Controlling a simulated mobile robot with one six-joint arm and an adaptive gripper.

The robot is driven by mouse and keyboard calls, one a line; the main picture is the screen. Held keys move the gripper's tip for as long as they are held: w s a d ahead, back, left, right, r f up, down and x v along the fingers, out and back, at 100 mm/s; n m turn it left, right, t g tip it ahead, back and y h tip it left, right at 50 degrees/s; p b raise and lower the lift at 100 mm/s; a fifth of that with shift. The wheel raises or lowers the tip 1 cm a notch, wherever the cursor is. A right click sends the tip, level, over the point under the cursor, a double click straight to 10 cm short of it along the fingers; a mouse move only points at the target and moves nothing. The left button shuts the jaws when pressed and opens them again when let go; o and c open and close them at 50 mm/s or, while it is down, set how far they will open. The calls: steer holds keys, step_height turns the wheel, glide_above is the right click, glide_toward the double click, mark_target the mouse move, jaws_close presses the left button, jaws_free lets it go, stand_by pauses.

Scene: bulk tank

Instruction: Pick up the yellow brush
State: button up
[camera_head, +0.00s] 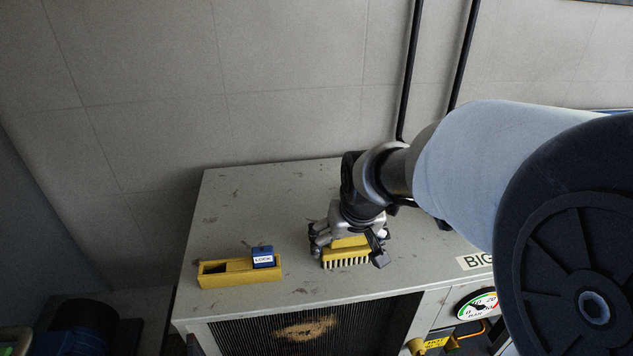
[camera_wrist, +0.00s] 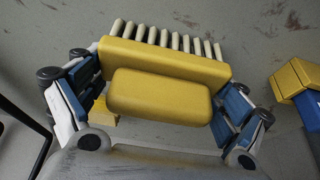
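The yellow brush (camera_head: 348,254) is at the top of the grey cabinet, with its pale bristles facing the front edge. In the wrist view the brush (camera_wrist: 165,65) fills the middle, bristles toward the top of the picture. My gripper (camera_head: 347,246) is over the brush, one finger at each end. In the wrist view the blue finger pads press against both ends of the brush, so it looks shut on it. I cannot tell whether the brush touches the cabinet top.
A yellow holder (camera_head: 225,279) with a blue block marked LOCK (camera_head: 263,257) stands left of the brush on the cabinet top (camera_head: 245,205). A wall and two dark pipes are behind. A gauge (camera_head: 477,304) is on the cabinet front. The top's back left is clear.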

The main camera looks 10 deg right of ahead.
steer(key=c, duration=0.5)
steer(key=shift+o, duration=0.2)
steer(key=shift+r, duration=0.1)
